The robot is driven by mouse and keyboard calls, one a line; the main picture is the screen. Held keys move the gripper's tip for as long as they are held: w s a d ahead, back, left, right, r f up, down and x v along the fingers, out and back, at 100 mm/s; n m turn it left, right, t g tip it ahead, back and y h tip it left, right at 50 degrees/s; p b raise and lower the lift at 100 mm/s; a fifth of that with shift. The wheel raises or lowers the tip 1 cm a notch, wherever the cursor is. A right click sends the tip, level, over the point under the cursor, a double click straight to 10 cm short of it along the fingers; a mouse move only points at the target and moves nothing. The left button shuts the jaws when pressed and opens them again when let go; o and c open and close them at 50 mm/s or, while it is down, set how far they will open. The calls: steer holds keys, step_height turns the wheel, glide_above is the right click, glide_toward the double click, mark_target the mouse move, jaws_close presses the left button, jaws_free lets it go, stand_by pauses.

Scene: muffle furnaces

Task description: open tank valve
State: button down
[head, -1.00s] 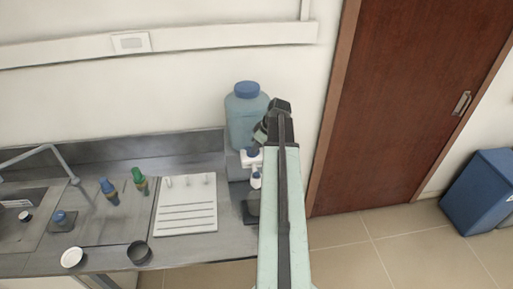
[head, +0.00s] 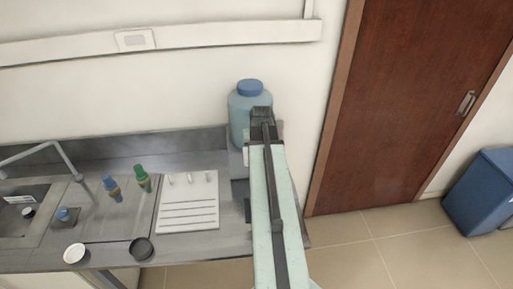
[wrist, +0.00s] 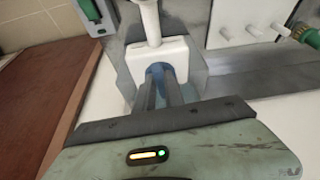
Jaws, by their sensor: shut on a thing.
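The tank (head: 240,110) is a pale blue container with a blue cap (head: 250,88), standing upright at the right end of the counter against the wall. My arm hides its lower front and most of the valve in the head view. In the wrist view, a white valve body (wrist: 178,48) with a white tube (wrist: 150,18) sits right at my fingertips. My gripper (wrist: 165,78) is shut there on what looks like the blue valve handle (wrist: 157,68). The fingers cover much of the handle, so its exact turn cannot be told.
A white drying rack (head: 190,205) with pegs lies left of my arm. A black round dish (head: 141,248) and white dish (head: 74,253) sit at the counter's front edge. A blue bin (head: 488,190) stands right.

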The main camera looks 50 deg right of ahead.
steer(key=shift+m, duration=0.6)
steer(key=c, duration=1.4)
jaws_free()
steer(key=shift+w, duration=0.1)
steer(key=shift+c, duration=0.2)
steer(key=p+v, duration=0.7)
steer(key=v, duration=0.1)
steer(key=shift+w+a, duration=0.15)
steer(key=shift+w, duration=0.05)
steer(key=shift+f, duration=0.1)
